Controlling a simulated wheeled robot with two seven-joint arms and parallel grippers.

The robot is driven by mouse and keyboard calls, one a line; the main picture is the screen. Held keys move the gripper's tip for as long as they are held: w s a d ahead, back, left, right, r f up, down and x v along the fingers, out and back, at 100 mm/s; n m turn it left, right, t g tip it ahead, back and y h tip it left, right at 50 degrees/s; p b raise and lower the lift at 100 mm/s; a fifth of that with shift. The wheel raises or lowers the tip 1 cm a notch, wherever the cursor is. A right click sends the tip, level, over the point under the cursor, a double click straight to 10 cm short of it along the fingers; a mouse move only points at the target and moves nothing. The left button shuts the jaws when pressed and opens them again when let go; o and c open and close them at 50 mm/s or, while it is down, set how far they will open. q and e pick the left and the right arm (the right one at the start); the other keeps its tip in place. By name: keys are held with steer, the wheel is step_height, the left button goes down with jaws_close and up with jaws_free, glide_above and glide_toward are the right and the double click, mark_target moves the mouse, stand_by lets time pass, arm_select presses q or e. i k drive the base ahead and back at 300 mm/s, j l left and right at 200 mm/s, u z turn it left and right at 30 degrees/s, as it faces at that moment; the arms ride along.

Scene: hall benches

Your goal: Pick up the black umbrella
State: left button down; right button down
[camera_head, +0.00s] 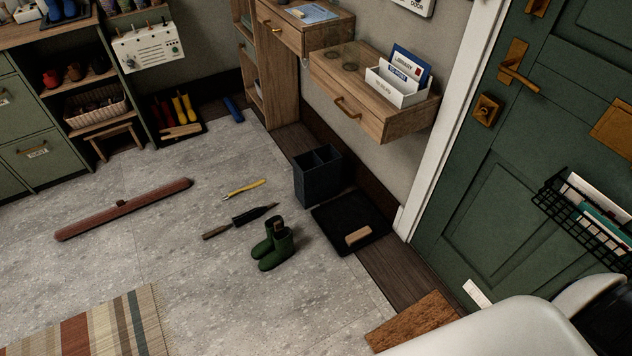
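A slim black umbrella (253,215) lies on the grey floor in the middle of the head view. Its brownish handle end points to the lower left and its tip to the upper right. It lies just left of the dark green boots and does not visibly touch them. Neither of my grippers is in view; only a white part of my own body shows at the lower right.
Green boots (273,245) stand beside the umbrella, with a thin yellow item (244,188) behind it. A dark divided bin (306,183) and black tray (330,217) stand right. A long reddish bar (125,209) lies left. A striped rug (100,325) lies front left.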

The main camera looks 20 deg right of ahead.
mark_target(237, 220)
steer(key=i+j+z, duration=0.1)
steer(key=i+j, duration=0.15)
steer(key=i+j+z, duration=0.15)
steer(key=j, duration=0.25)
steer(key=i+j+z, duration=0.1)
steer(key=i+j, duration=0.25)
